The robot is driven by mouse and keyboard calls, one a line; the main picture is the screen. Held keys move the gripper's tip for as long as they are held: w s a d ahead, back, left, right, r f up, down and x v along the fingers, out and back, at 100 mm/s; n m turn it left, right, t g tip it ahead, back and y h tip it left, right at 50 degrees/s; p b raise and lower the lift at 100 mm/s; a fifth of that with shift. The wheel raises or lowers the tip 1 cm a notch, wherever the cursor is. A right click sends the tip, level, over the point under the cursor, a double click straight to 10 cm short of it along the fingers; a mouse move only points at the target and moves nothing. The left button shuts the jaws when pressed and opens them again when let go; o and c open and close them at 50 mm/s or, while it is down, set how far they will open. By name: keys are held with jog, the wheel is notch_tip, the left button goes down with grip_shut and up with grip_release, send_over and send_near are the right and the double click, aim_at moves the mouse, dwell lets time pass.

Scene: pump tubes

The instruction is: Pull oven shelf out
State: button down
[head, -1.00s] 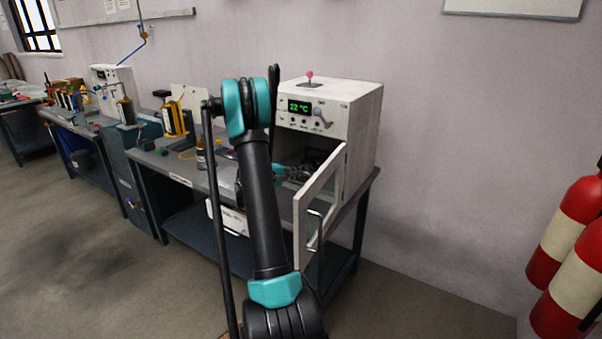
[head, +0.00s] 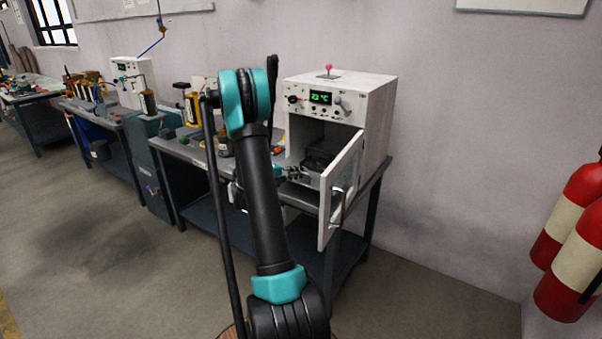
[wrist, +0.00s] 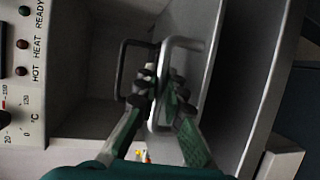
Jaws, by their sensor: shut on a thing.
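The white oven (head: 372,115) stands on the bench with its front open and its hinged door (head: 342,190) swung out to the right. The grey metal oven shelf (wrist: 190,25) shows in the wrist view, with a looped metal handle (wrist: 200,85) on its front. My gripper (wrist: 160,88) is shut on this handle, one finger on each side of the bar. In the head view my gripper (head: 292,173) is small, at the oven's opening and left of the door. My arm partly hides the bench there, and how far the shelf stands out is hard to tell.
The open door, with its own handle (head: 337,205), stands close to the right of my gripper. Bottles and tools crowd the bench (head: 180,148) to the left. Red fire extinguishers (head: 570,250) stand at far right. The floor between is clear.

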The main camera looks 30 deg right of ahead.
jog(key=c, duration=1.6)
grip_release()
jog(key=shift+a, duration=0.1)
jog(key=a, duration=0.4)
jog(key=a+r, duration=0.1)
jog(key=a, duration=0.2)
jog(key=a+r, duration=0.1)
jog(key=a, duration=0.3)
jog(key=shift+a+r, duration=0.1)
jog(key=shift+a, duration=0.2)
